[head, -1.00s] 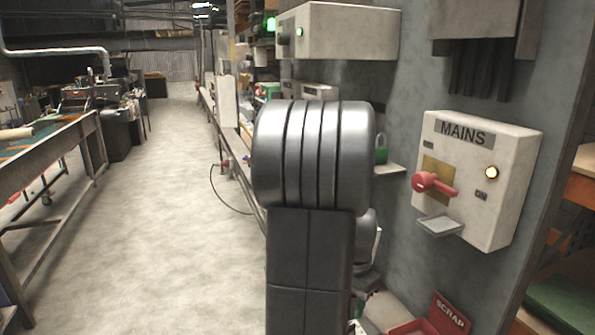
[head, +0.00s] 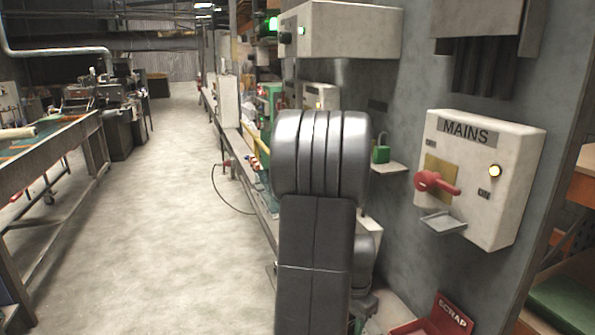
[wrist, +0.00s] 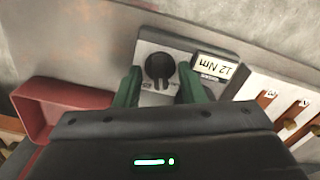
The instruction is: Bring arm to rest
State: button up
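My arm (head: 318,215) stands upright in the middle of the head view, with dark ribbed links; it hides my gripper there. In the wrist view my gripper (wrist: 160,85) shows two green fingers, spread apart. No held object is visible between them. I cannot tell how far the fingertips are from this box.
A MAINS box (head: 478,180) with a red handle and lit amber lamp hangs on the right wall. A green padlock (head: 381,151) sits left of it. A red SCRAP bin (head: 445,318) is below. A red tray (wrist: 70,103) shows in the wrist view. The left aisle is clear.

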notch_tip(320, 180, up, 14)
notch_tip(320, 180, down, 14)
jog(key=shift+s+f, duration=0.1)
jog(key=shift+f+n, duration=0.1)
jog(key=shift+n, duration=0.2)
jog(key=n, duration=0.7)
jog(key=shift+d+n+p, duration=0.15)
jog(key=shift+n+p, duration=0.15)
notch_tip(320, 180, up, 14)
jog(key=shift+p, duration=0.35)
jog(key=shift+f, duration=0.15)
